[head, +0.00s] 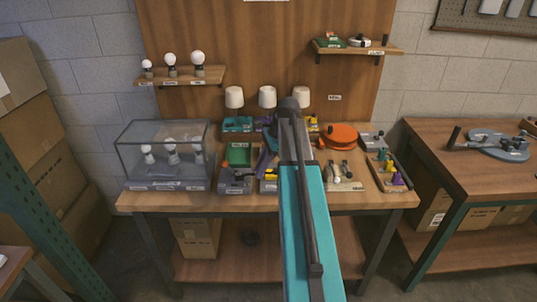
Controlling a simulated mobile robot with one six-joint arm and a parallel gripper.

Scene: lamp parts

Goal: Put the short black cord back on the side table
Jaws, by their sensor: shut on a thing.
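My teal and dark grey arm reaches up from the bottom middle over the main bench (180,202). Its end is lost behind and beside its own links, and I cannot pick out my gripper's fingers or anything held in them. I cannot make out the short black cord anywhere. A wooden side table (440,150) stands at the right, partly cut by the picture's edge. A blue-grey flat part with a dark upright piece (490,145) sits on it.
A glass case (165,155) with bulbs stands at the bench's left. Trays of small parts, white lamp shades (234,97) and an orange coil (338,137) fill the bench. Shelves (358,50) hang above. The side table's near left top is bare. Boxes (35,150) are stacked left.

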